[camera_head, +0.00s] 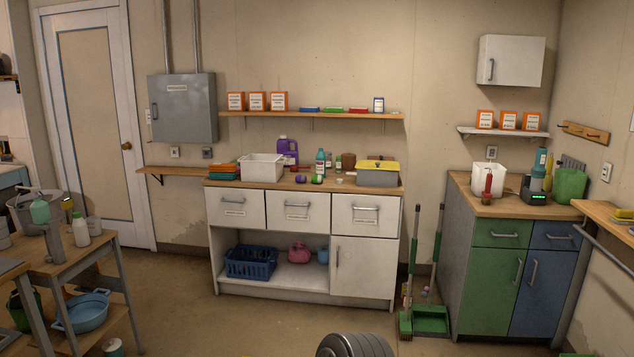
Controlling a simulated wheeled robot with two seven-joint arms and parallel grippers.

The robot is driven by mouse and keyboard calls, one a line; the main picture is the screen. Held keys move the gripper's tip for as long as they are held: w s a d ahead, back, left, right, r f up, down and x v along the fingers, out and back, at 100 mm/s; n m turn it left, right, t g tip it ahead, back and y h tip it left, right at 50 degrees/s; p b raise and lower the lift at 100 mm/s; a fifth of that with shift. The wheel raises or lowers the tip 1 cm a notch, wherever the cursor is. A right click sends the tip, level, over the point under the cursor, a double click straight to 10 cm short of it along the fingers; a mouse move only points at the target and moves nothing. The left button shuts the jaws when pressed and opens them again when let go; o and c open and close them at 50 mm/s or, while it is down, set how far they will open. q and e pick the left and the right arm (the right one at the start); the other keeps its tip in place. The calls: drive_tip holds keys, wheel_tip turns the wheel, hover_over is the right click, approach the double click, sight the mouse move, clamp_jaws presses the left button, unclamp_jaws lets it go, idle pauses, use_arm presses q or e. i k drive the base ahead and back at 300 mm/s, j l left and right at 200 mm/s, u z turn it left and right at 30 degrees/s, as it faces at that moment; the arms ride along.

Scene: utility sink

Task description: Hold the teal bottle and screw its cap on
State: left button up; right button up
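A teal bottle (320,163) stands upright on the wooden top of the white cabinet (250,182), across the room. It is too small to tell whether a cap is on it. A small pale item (339,181) lies to its right on the same top; I cannot tell if it is a cap. Another teal bottle (539,162) stands on the right-hand counter near a dark device. Neither of my grippers is in view.
Around the bottle are a purple jug (287,149), a white bin (262,168) and a grey box with a yellow lid (377,174). A cluttered table (85,250) stands at left. A broom and green dustpan (430,320) stand right of the cabinet.

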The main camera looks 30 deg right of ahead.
sight(320, 157)
drive_tip(key=i+l+z, duration=0.3)
drive_tip(key=i+l, duration=0.4)
drive_tip(key=l, duration=0.3)
drive_tip(key=i+l+z, duration=0.3)
drive_tip(key=i+l, duration=0.45)
drive_tip(key=i+l+z, duration=0.3)
drive_tip(key=i+l, duration=0.45)
drive_tip(key=i, duration=0.15)
drive_tip(key=i+j, duration=0.45)
drive_tip(key=i+j+u, duration=0.1)
drive_tip(key=i+j, duration=0.35)
drive_tip(key=i, duration=0.15)
drive_tip(key=i+j, duration=0.4)
drive_tip(key=i, duration=0.15)
drive_tip(key=i+j, duration=0.4)
drive_tip(key=i, duration=0.15)
drive_tip(key=j+u, duration=0.05)
